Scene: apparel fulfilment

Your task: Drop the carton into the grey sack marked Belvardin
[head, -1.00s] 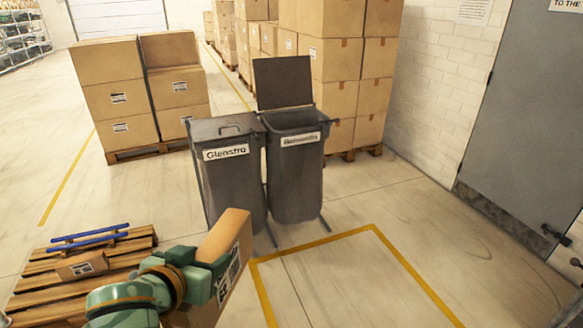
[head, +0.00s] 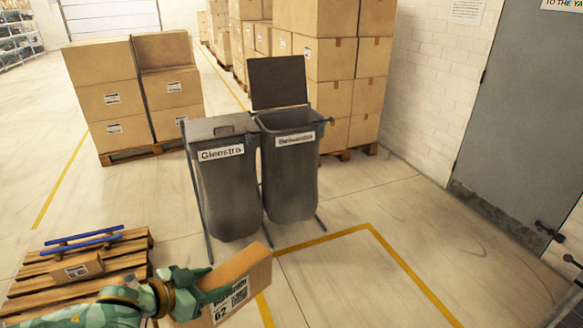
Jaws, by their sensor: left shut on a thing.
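My left gripper (head: 191,285) is shut on a brown carton (head: 236,283) with a white printed label on its side. It holds the carton tilted, in front of the two sacks and nearer to me. The right grey sack (head: 290,180) has its lid (head: 278,82) raised and its mouth open. Its label is blurred, so I cannot read it surely as Belvardin. The left grey sack (head: 226,190) is labelled something like Glenstro, and its lid is down. The carton is apart from both sacks. My right gripper is not in view.
A wooden pallet (head: 120,262) at lower left bears a small box (head: 77,268) and blue bars (head: 83,239). Stacked boxes (head: 112,95) stand behind the sacks. A grey door (head: 510,110) is at right. The floor right of the sacks is clear.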

